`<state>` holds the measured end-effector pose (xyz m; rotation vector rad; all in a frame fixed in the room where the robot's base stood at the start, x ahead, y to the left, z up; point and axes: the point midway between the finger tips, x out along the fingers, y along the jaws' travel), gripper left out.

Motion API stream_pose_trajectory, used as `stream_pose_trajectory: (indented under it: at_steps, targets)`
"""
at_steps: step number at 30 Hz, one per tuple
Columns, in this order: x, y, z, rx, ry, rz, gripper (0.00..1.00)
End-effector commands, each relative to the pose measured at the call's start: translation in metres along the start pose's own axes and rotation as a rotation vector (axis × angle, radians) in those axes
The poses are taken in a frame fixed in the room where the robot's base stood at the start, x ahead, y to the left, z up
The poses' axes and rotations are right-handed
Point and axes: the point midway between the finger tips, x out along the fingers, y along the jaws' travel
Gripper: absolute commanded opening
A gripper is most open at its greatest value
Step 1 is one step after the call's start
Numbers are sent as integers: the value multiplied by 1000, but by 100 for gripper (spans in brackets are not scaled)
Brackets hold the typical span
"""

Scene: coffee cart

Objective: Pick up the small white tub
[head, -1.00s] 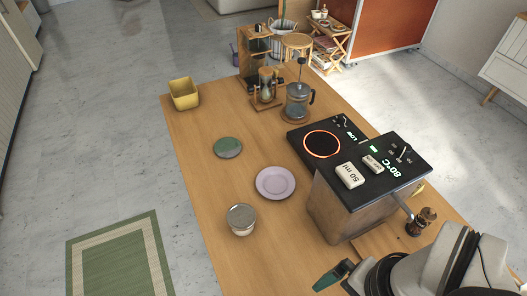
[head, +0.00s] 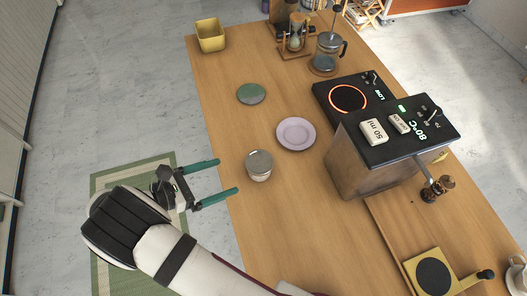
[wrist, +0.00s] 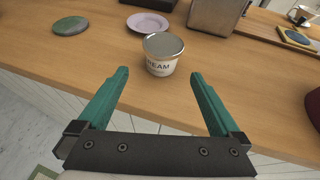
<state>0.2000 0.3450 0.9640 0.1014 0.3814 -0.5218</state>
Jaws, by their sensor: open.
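The small white tub (head: 258,166) has a grey lid and stands upright near the left edge of the wooden table. In the wrist view the tub (wrist: 160,64) shows dark lettering ending in "REAM" and sits ahead of the fingers, centred between them. My gripper (head: 228,176) has teal fingers spread open and empty. It is to the left of the tub, at the table's edge, pointing towards it with a gap between. The gripper also shows in the wrist view (wrist: 160,75).
A lilac plate (head: 296,134) lies right of and beyond the tub, and a green disc (head: 251,93) lies farther back. A yellow bin (head: 210,36) stands at the far left corner. Bare table surrounds the tub.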

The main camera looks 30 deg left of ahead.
Motion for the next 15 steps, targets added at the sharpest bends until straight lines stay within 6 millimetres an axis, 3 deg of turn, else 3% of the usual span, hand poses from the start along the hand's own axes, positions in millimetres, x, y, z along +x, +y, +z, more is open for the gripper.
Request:
stream_pose_trajectory:
  at_steps: [3, 6, 11, 15]
  targets:
    - [36, -1, 0, -1, 0, -7, 100]
    - [60, -2, 0, 1, 1, -6, 100]
    - [80, -2, -2, 1, 2, -6, 100]
    - [108, -6, -9, 0, 2, -8, 100]
